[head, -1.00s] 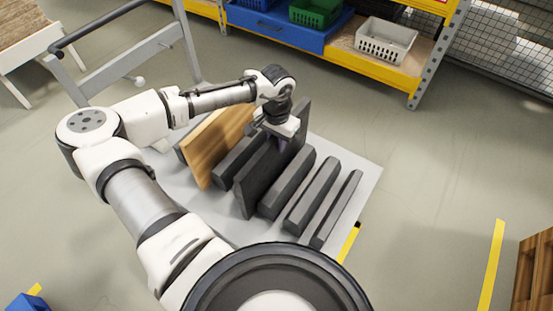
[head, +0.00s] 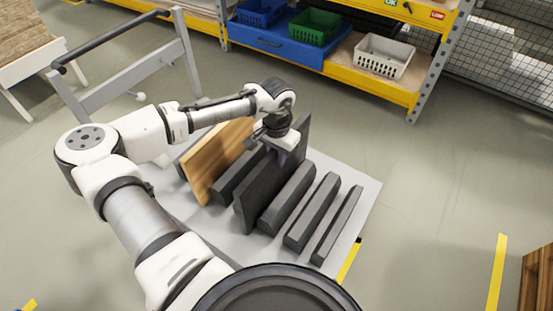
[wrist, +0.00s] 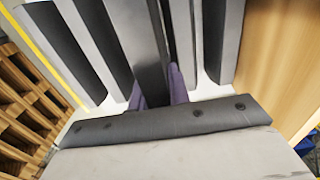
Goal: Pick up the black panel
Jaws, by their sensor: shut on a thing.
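The black panel (head: 268,190) stands upright on the grey cart (head: 365,205) among a row of dark bars. It is taller than the bars beside it. My gripper (head: 281,157) is over its top edge, towards the far end. In the wrist view, the two purple fingertips (wrist: 158,90) are closed on either side of the panel (wrist: 138,40). The panel's lower edge is partly hidden by the neighbouring bars, so I cannot tell whether it touches the cart.
Several dark bars (head: 312,212) stand close on the right, one dark bar (head: 235,178) and a wooden panel (head: 215,165) on the left. The cart's handle frame (head: 130,68) rises behind my arm. A yellow shelf (head: 375,83) with bins stands behind.

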